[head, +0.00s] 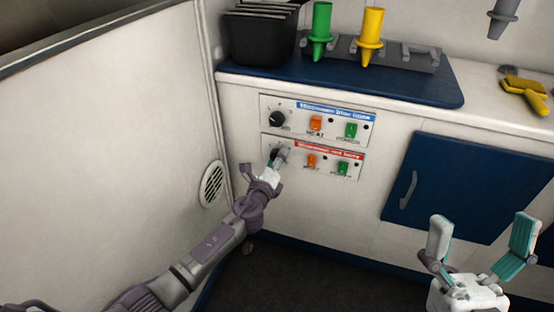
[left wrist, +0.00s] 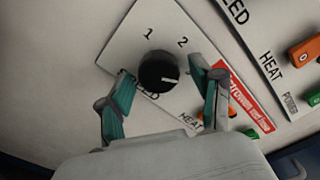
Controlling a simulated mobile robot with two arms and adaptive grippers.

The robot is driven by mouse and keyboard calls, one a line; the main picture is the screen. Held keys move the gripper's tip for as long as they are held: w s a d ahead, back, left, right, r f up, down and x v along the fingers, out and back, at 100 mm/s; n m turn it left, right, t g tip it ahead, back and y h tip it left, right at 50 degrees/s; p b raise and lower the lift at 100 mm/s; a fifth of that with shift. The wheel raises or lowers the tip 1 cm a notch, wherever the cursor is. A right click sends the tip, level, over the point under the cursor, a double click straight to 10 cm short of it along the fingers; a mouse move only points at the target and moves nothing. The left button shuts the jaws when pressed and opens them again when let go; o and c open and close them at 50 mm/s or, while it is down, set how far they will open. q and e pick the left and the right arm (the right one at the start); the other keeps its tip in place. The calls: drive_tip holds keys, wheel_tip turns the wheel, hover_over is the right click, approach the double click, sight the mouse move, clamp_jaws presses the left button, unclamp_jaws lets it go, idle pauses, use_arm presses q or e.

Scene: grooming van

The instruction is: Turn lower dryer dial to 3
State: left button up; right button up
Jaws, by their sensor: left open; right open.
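The lower dryer panel (head: 318,160) has a red header and sits under the blue-headed upper panel. Its black dial (head: 274,153) is partly hidden by my left gripper (head: 273,170) in the head view. In the left wrist view the dial (left wrist: 158,70) shows whole, with "1" and "2" printed above it. Its pale mark points right, slightly down in that picture; no 3 is visible. My left gripper (left wrist: 164,82) is open with its fingers on either side of the dial; contact cannot be told. My right gripper (head: 482,228) is open and empty at lower right.
The upper panel (head: 318,121) has its own dial (head: 277,118). Orange (head: 311,161) and green (head: 342,168) switches sit right of the lower dial. A blue cabinet door (head: 455,190) is at right.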

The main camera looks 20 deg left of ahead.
use_arm(q)
drive_tip(key=s, duration=1.2)
drive_tip(key=shift+a, duration=0.2)
